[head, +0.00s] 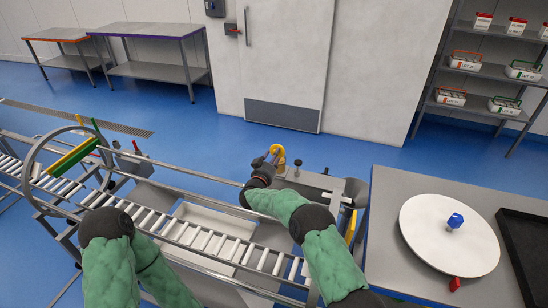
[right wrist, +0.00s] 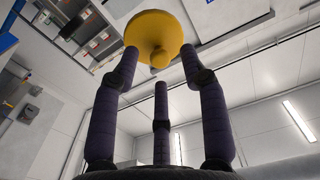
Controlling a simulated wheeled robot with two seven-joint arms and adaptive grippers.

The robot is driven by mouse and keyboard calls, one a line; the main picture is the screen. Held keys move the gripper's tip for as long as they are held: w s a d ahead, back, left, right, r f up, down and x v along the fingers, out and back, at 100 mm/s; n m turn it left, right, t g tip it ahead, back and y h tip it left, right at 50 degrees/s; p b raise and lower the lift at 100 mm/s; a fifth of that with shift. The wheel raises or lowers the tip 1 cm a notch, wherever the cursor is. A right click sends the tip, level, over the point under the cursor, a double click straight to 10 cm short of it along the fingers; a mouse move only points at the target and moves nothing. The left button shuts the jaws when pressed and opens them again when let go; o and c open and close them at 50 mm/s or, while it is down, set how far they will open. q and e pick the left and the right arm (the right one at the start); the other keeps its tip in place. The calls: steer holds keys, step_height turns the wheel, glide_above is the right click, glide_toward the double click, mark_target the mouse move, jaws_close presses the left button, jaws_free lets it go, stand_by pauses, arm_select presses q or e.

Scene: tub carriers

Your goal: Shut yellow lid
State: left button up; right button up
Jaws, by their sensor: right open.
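The yellow lid (head: 278,152) shows in the head view as a small round piece above the far rail of the conveyor, partly hidden by my right gripper. In the right wrist view the yellow lid (right wrist: 158,30) is a round disc with a small knob, just past my fingertips. My right gripper (head: 264,168) is at the lid in the head view. Its dark fingers (right wrist: 160,62) are spread open in the wrist view. I cannot tell whether a finger touches the lid. My left gripper is not in view; only my left arm shows at lower left.
A roller conveyor (head: 195,235) with metal rails runs below my arms. A grey table (head: 385,215) at right holds a white round plate (head: 425,240) with a blue piece, and a black tray (head: 528,240). Shelves (head: 480,75) stand at back right.

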steer(key=shift+w+d, duration=0.25)
steer(key=shift+w, duration=0.35)
jaws_close()
